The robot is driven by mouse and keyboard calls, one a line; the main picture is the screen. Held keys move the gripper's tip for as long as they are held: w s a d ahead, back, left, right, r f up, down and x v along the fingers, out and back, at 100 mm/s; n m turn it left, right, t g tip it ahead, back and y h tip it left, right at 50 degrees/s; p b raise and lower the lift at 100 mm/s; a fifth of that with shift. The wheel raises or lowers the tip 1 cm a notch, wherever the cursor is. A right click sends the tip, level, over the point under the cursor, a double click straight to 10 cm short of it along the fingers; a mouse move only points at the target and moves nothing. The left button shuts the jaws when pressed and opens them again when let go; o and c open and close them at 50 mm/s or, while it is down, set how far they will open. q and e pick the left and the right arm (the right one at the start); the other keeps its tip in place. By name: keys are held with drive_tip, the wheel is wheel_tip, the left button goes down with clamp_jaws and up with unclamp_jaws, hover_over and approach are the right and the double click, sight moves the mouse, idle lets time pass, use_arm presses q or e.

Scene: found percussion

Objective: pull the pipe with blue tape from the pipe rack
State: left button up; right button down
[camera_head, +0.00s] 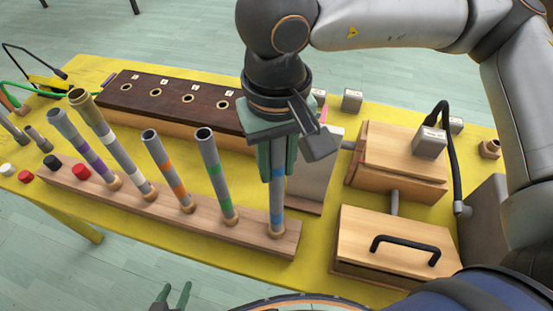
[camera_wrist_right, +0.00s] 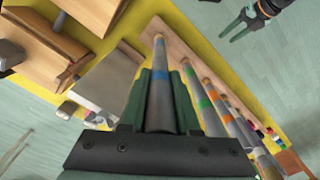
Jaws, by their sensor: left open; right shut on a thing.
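The pipe with blue tape (camera_head: 277,203) stands upright at the right end of the light wooden pipe rack (camera_head: 250,235), its lower end at the rack's hole. My right gripper (camera_head: 277,170) is over it from above, with its green fingers shut on the pipe's upper part. In the right wrist view the blue-taped pipe (camera_wrist_right: 160,105) runs between the two fingers (camera_wrist_right: 160,85). The pipe's top is hidden by the gripper in the head view. My left gripper (camera_head: 172,296) is open and empty at the bottom edge, off the table.
Pipes with green (camera_head: 215,170), orange (camera_head: 168,172), white (camera_head: 112,145) and purple tape (camera_head: 85,148) stand left in the rack. A dark board with holes (camera_head: 170,97) lies behind. Wooden boxes (camera_head: 395,245) and a grey panel (camera_head: 310,185) stand to the right.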

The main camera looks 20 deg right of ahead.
drive_tip(key=shift+r, duration=0.4)
drive_tip(key=shift+r+p, duration=0.85)
drive_tip(key=shift+r, duration=0.25)
